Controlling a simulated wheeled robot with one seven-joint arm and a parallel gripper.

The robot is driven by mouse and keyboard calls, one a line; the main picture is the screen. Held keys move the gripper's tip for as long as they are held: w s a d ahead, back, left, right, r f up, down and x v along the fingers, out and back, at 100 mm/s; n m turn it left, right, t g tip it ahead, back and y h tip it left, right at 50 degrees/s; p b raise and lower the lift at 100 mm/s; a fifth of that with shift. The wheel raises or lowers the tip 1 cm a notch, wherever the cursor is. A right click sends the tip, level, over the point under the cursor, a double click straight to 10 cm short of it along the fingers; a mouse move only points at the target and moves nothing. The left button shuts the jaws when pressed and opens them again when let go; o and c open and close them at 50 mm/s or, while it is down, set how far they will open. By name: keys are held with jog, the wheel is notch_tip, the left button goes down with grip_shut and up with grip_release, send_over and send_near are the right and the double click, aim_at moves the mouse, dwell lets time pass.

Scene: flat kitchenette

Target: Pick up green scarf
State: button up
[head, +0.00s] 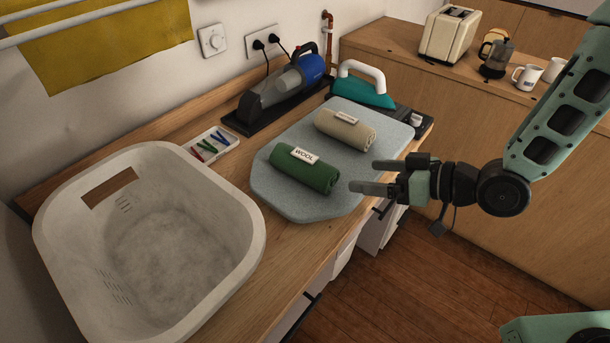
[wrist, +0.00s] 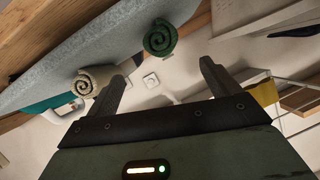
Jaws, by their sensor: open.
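The green scarf (head: 304,169) is rolled up with a white label reading "WOOL". It lies on the grey ironing pad (head: 276,205) on the wooden counter. In the wrist view the green scarf (wrist: 160,38) shows its spiral end, ahead of and between the finger directions. My gripper (head: 362,176) is open and empty, just right of the scarf and apart from it. In the wrist view my gripper (wrist: 160,88) shows both fingers spread with nothing between them.
A beige rolled scarf (head: 345,129) lies behind the green one on the pad. A large white basket (head: 250,215) stands at left. A tray of pegs (head: 232,135), a blue handheld vacuum (head: 310,68) and a teal iron (head: 362,92) stand along the back.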

aim_at(336, 172)
jog(key=p+x, duration=0.1)
jog(key=x, duration=0.6)
jog(key=shift+a+r, duration=0.1)
jog(key=shift+r, duration=0.05)
jog(key=shift+w+a+f, duration=0.2)
jog(key=shift+a+f, duration=0.05)
jog(key=shift+a, duration=0.15)
jog(key=p+x, duration=0.1)
jog(key=x, duration=0.1)
jog(key=p+x, duration=0.1)
jog(key=x, duration=0.1)
jog(key=shift+w+a+r+p, duration=0.15)
jog(key=shift+r+p, duration=0.2)
jog(key=shift+p, duration=0.05)
jog(key=shift+w+a+f, duration=0.25)
jog(key=shift+a+f, duration=0.05)
jog(key=shift+a, duration=0.05)
jog(key=c, duration=1.1)
